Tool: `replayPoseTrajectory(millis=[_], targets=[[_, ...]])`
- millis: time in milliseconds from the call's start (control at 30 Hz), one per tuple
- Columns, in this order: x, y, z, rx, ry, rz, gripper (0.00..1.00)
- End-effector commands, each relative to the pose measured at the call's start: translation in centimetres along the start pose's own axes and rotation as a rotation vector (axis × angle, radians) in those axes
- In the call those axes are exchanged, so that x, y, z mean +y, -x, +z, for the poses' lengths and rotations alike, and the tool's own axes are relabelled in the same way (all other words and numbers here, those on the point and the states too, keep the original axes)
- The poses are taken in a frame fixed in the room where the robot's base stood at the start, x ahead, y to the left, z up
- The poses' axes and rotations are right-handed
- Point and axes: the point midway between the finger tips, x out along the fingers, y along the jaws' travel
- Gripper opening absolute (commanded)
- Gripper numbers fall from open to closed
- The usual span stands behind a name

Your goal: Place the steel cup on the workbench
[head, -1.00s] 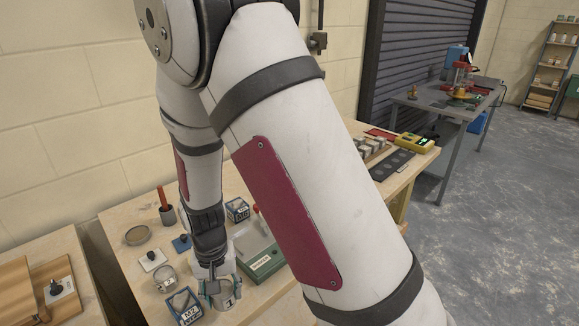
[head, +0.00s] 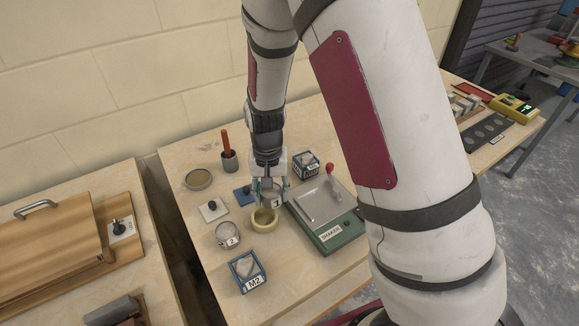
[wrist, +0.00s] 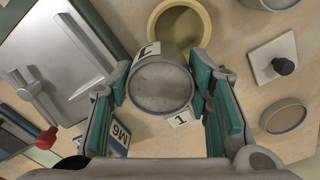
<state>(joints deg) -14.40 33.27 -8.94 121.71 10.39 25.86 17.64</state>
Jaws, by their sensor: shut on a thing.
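My gripper (wrist: 163,100) is shut on the steel cup (wrist: 160,87), one teal-padded finger on each side of it. The cup is a small grey cylinder with white "1" labels. The ring also shows beyond the cup in the wrist view (wrist: 203,25). I cannot tell whether the cup touches the wooden workbench (head: 205,280). The fingers partly hide the cup in the head view.
The green scale (head: 341,236) stands close on the right. Bare bench lies at front left.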

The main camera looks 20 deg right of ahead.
Motion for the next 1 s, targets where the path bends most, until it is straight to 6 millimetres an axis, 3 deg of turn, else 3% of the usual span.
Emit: replayPoseTrajectory(millis=[200, 400, 667, 1000], targets=[[1.1, -0.5, -5.4, 0.001, -0.003, 0.000, 0.07], [1.9, -0.9, -9.2, 0.001, 0.000, 0.000, 0.07], [2.2, -1.1, -11.3, 0.001, 0.000, 0.000, 0.07], [2.3, -4.6, -11.3, 0.001, 0.000, 0.000, 0.07]])
